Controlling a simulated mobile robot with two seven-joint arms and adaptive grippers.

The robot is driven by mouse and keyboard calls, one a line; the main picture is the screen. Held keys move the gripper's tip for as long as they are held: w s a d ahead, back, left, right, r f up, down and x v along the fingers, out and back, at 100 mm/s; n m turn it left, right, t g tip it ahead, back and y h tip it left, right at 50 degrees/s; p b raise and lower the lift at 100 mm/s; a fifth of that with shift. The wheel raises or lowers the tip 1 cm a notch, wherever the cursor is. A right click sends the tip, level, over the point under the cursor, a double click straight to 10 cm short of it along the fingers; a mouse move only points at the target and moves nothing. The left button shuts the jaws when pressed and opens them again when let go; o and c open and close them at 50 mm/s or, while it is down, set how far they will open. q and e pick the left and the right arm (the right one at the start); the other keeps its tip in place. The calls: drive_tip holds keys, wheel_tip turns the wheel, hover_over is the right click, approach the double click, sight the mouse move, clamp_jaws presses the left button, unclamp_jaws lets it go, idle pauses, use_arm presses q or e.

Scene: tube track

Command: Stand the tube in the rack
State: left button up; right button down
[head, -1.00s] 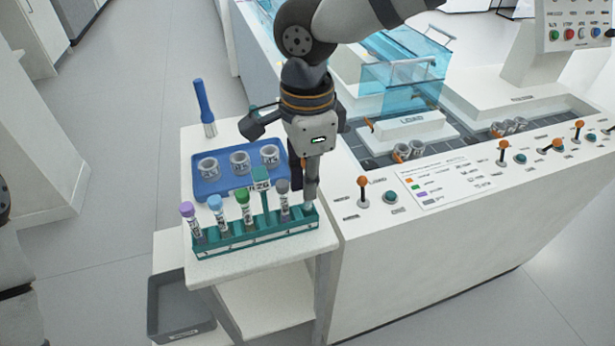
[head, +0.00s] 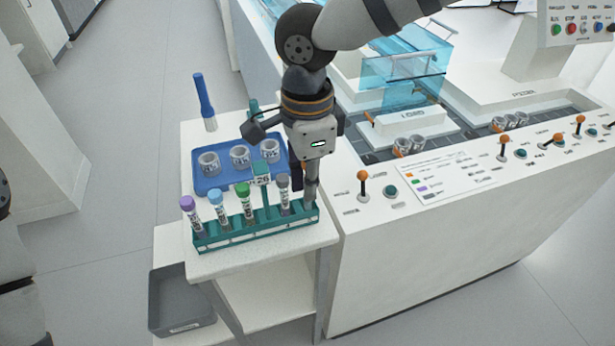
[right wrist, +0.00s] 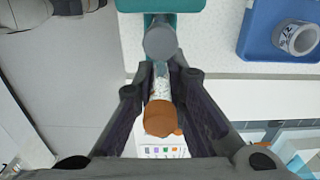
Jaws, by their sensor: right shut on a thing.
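My right gripper (head: 309,187) is shut on a tube with an orange cap (right wrist: 161,118), pointing down over the right end of the teal rack (head: 256,236). In the head view the fingers hide most of this tube. I cannot tell whether its lower end is inside the rack's end slot. In the right wrist view the clear tube body with a white label shows between the fingers, close to a grey-capped tube (right wrist: 160,42). Purple-, blue-, green- and grey-capped tubes stand in the other rack places. My left gripper is not in view.
A blue tray (head: 217,184) with grey ring-shaped holders lies behind the rack. A blue pen-like tool (head: 205,102) stands at the table's back left. The white console (head: 400,240) with levers is close on the right. A grey bin (head: 180,300) sits below left.

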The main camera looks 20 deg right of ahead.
drive_tip(key=shift+f, duration=0.3)
drive_tip(key=shift+f, duration=0.15)
drive_tip(key=c, duration=1.6)
unclamp_jaws()
drive_tip(key=shift+o, duration=0.2)
wheel_tip(320, 180, up, 12)
drive_tip(key=shift+r, duration=0.1)
